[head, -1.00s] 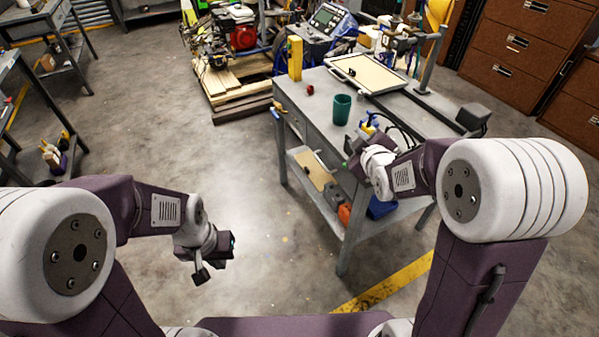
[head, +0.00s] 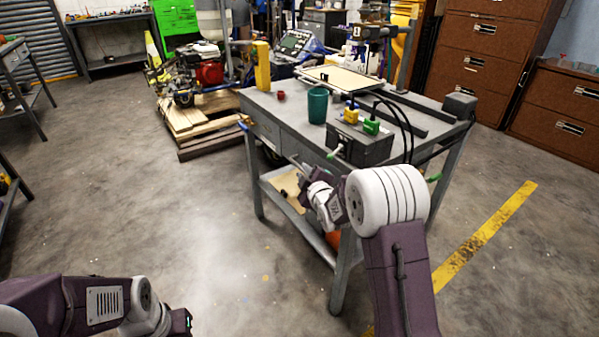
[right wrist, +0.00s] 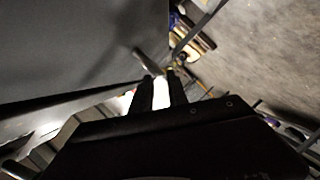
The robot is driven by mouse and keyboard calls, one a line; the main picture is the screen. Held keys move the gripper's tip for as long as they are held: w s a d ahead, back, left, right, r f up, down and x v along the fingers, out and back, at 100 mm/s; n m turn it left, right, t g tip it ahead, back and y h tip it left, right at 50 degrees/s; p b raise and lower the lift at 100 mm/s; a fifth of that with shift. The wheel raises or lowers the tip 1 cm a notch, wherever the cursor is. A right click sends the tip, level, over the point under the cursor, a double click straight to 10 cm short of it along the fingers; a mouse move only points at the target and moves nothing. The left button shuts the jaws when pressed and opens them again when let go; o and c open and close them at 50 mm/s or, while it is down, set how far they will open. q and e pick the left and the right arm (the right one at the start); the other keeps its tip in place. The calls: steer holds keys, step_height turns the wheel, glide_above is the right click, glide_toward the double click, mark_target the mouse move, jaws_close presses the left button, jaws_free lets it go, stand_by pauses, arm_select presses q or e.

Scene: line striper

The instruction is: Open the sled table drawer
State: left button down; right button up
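The grey metal sled table (head: 440,115) stands right of centre in the head view. Its drawer front (head: 298,147) sits below the top and looks closed; another front panel shows farther left. My right gripper (head: 298,168) is at the table's front, just below the drawer front, partly hidden by my wrist. In the right wrist view, its two dark fingers (right wrist: 163,92) are apart with a bright gap between them. A short grey bar (right wrist: 148,62), perhaps a handle, lies just beyond the fingertips; contact is unclear. My left gripper (head: 184,322) is mostly cut off at the bottom edge.
On the tabletop are a green cup (head: 317,105), a small red object (head: 281,97), a yellow post (head: 262,66), a framed board (head: 345,80) and a grey box (head: 362,148) with cables. A lower shelf (head: 318,240) juts below.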

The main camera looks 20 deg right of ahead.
mark_target(301, 169)
steer(key=b+x, duration=0.1)
steer(key=x, duration=0.4)
steer(key=shift+f, duration=0.1)
jaws_close()
stand_by(1.2)
